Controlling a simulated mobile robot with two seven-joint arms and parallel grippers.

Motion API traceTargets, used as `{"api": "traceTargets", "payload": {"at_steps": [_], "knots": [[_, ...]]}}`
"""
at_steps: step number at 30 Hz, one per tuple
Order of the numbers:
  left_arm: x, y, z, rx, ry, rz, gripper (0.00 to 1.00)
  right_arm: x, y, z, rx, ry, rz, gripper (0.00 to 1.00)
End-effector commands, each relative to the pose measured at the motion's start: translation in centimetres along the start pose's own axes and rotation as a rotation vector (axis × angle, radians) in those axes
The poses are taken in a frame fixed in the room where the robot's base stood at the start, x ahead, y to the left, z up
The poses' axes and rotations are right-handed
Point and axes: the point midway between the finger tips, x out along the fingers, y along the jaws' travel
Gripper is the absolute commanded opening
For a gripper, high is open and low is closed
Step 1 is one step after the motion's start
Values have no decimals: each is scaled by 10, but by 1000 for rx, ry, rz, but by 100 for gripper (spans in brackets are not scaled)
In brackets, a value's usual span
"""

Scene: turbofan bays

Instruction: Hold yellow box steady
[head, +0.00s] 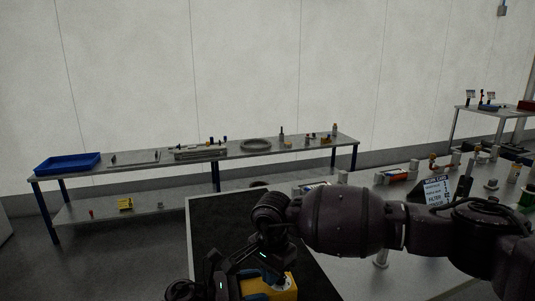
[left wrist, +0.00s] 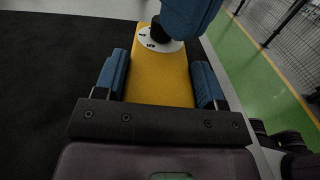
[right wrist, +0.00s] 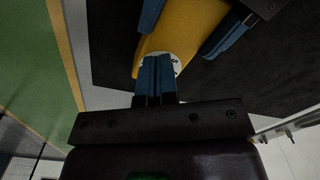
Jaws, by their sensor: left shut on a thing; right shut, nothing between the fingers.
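The yellow box (left wrist: 160,85) sits on a dark mat and lies between the two blue fingers of my left gripper (left wrist: 158,82), which is shut on its sides. A white round dial plate with marks (left wrist: 161,38) and a black knob (left wrist: 159,30) are at its far end in the left wrist view. My right gripper (right wrist: 157,68) is shut and empty, its blue fingertips together over the dial plate; they hide the knob in the right wrist view. The yellow box (head: 287,287) is partly hidden in the head view by my right arm.
The dark mat (head: 215,222) lies on a light bench. A long table (head: 240,152) with a blue tray (head: 68,163) stands at the back. A right-hand table (head: 405,180) carries several parts and a printed sign (head: 436,191). Open floor lies to the left.

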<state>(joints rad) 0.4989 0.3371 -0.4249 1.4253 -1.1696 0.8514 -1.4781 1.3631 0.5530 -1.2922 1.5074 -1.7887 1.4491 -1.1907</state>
Motion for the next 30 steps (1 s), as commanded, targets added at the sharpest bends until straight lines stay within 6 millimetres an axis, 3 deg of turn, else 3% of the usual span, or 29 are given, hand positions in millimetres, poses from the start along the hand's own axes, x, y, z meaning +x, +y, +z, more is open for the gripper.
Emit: {"api": "traceTargets", "payload": {"at_steps": [1, 30], "knots": [[3, -4, -1, -1, -9, -16, 30, 18, 6, -2, 5, -3, 19, 0], [0, -1, -1, -3, -5, -5, 30, 16, 15, 2, 9, -4, 32, 0]]}}
